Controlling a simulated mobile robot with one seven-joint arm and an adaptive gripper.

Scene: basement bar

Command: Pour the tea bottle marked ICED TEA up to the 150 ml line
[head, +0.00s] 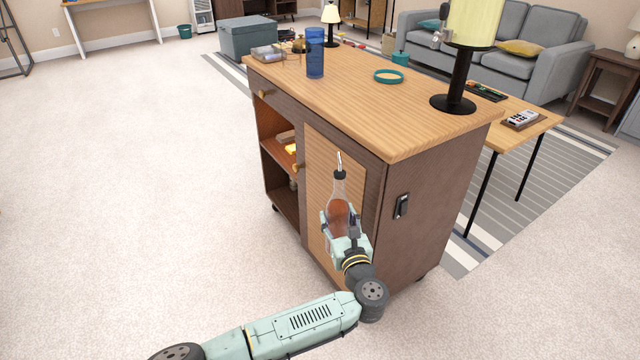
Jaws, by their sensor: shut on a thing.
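My gripper (338,228) is shut on a clear bottle (340,205) of reddish-brown liquid with a dark cap or collar and a thin metal spout. The bottle is about upright, in front of the cabinet door and below the counter top. Any label is too small or hidden to read. A blue see-through tumbler (315,53) stands on the wooden counter top (370,110), near its left edge. I cannot make out lines on it or whether it holds anything.
A teal ring (388,76) lies on the counter. A yellow dispenser on a black stand (458,85) is at the right. Small items and a gold-coloured object (299,45) lie behind the tumbler. The counter's front middle is clear. Carpet left of the cabinet is free.

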